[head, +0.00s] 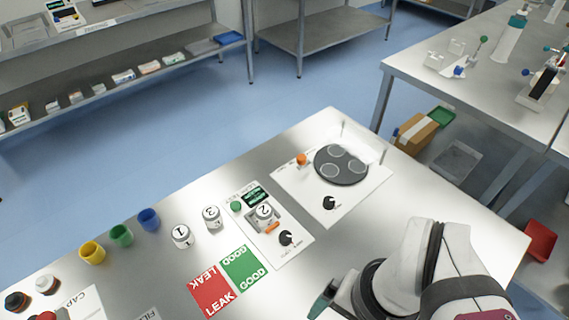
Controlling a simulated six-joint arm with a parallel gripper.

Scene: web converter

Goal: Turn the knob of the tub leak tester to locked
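The tub leak tester (293,254) appears to be the white panel with a dark display (256,195) and a green button (235,206), beside the LEAK and GOOD mats. A tub marked 2 (264,212) sits in its grey holder, with an orange part (272,227) in front. Its black knob (286,238) is near the panel's front end; the lettering beside it is too small to read. My gripper (322,302) is at the bottom edge, in front of and to the right of the knob, apart from it. Only a dark green part shows, so its opening is hidden.
A second white panel (312,213) with a round dark plate, an orange button and a black knob (329,203) stands right of the tester. Tubs 1 (181,236) and 3 (212,217) stand left. The red LEAK mat (211,291) and green GOOD mat (243,268) lie in front.

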